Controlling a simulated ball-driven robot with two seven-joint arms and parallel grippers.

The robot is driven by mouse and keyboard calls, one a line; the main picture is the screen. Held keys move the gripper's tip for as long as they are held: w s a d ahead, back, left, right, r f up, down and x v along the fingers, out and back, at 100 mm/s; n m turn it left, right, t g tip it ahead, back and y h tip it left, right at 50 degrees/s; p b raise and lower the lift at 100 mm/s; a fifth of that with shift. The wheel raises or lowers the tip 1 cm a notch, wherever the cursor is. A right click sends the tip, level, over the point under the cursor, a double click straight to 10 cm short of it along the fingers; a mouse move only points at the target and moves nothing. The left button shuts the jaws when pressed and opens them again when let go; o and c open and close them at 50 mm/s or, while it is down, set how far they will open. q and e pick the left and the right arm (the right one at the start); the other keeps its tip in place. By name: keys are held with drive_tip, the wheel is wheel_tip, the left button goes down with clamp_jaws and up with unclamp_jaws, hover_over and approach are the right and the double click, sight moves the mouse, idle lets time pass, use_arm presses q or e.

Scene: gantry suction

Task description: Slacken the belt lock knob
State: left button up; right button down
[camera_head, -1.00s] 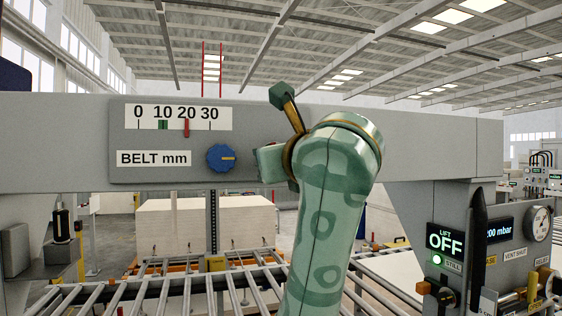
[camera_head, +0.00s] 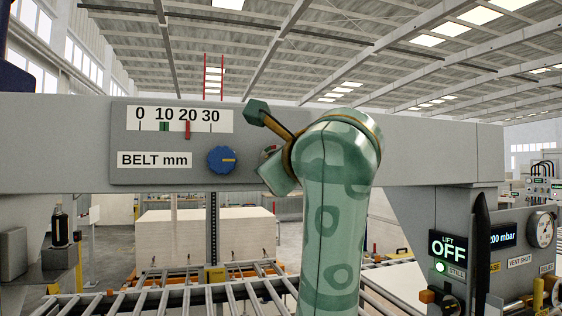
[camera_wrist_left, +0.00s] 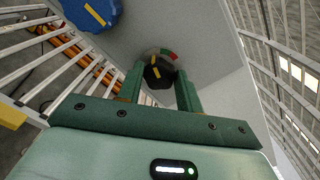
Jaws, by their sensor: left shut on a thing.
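The black belt lock knob (camera_wrist_left: 158,74) with a yellow mark is in the left wrist view, in front of a dial with a green and red arc. My left gripper (camera_wrist_left: 160,84) is shut on it, one green finger on each side. In the head view my left gripper (camera_head: 279,168) is turned at the beam's face and hides the knob; only a small part of the dial (camera_head: 269,152) shows. My right gripper is in neither view.
A blue knob (camera_head: 222,160) sits close left of my gripper; its yellow mark is about level. Above it, the belt scale (camera_head: 179,119) has a red pointer near 20 and a green mark near 10. The lift panel (camera_head: 447,247) reads OFF at right.

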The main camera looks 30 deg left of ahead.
use_arm(q)
drive_tip(key=o, duration=1)
drive_tip(key=shift+s+d, duration=0.1)
drive_tip(key=b+v, duration=0.2)
drive_tip(key=v, duration=1.4)
drive_tip(key=shift+s+d, duration=0.1)
